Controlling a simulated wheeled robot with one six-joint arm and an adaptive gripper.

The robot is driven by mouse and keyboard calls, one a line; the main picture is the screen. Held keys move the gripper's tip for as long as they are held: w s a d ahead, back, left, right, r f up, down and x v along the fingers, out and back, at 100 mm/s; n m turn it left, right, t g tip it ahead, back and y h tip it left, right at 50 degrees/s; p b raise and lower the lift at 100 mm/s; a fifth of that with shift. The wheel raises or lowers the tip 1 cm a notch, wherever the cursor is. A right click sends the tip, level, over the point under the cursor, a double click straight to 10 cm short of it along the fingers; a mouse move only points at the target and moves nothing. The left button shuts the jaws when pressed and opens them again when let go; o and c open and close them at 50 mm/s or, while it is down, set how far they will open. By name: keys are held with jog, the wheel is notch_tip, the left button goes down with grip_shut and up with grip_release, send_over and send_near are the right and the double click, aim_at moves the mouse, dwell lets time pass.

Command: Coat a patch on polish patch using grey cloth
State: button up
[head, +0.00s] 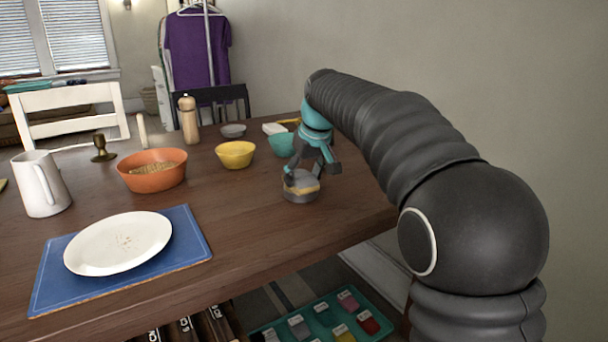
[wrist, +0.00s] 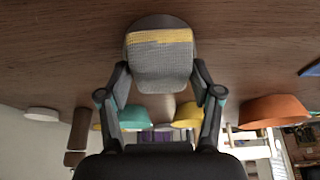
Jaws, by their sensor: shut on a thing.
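A teal bowl (head: 281,144), yellow bowl (head: 235,154) and orange bowl (head: 152,170) stand left of the tin. A white plate (head: 118,243) lies on a blue mat (head: 190,250). A teal tray (head: 268,328) of labelled pieces is below the table edge. Bare wood lies before the tin.

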aim_at(304, 175)
dwell(0.3)
notch_tip(304, 175, up, 2)
jog(key=shift+r+p, duration=0.2)
jog(key=shift+p, duration=1)
jog(key=shift+r, duration=2.25)
